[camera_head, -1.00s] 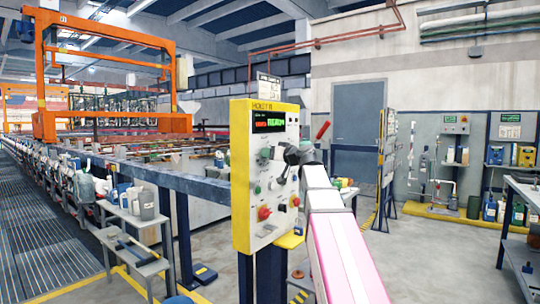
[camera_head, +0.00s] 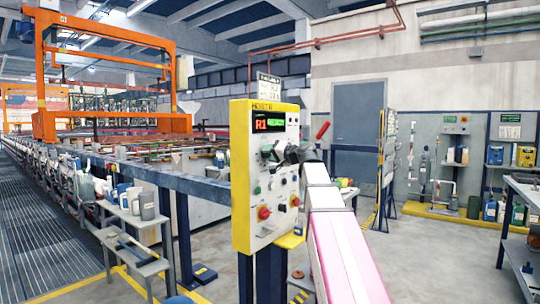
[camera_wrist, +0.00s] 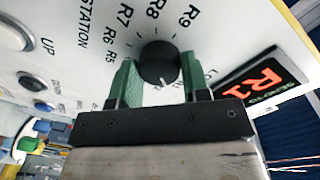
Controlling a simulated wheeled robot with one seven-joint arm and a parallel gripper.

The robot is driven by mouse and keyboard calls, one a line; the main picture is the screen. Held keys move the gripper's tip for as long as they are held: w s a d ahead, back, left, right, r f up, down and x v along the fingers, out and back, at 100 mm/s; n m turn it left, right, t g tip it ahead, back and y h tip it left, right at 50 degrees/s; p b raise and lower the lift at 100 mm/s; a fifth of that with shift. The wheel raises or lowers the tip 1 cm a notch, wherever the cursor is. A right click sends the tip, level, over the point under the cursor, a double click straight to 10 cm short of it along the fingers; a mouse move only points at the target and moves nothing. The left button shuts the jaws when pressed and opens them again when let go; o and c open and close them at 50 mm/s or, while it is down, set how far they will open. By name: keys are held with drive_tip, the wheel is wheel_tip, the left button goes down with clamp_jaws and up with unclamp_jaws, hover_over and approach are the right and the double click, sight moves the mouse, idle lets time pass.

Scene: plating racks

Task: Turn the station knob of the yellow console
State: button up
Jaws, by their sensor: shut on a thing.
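The yellow console (camera_head: 241,190) stands in the middle of the head view, its white panel facing right. Its display (camera_head: 268,125) reads R1 in red beside a green field; the R1 display (camera_wrist: 262,84) also shows in the wrist view. The black station knob (camera_wrist: 158,60) sits among printed labels such as R5 to R9, with a white mark at its lower edge. My gripper (camera_wrist: 160,70) is shut on the knob, one green finger on each side. In the head view my gripper (camera_head: 295,154) is at the panel and mostly hides the knob.
Other controls share the panel, including a red knob (camera_head: 264,213) and a blue button (camera_wrist: 32,80). A blue rail (camera_head: 190,183) and a grey bench (camera_head: 135,220) with containers stand left of the console. Open floor lies to the right.

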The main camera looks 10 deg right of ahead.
drive_tip(key=shift+m, duration=1.9)
drive_tip(key=o, duration=0.9)
drive_tip(key=shift+s+d, duration=0.1)
drive_tip(key=v, duration=1)
drive_tip(key=shift+s+d+r, duration=0.1)
drive_tip(key=shift+s+d, duration=0.05)
drive_tip(key=shift+d, duration=0.15)
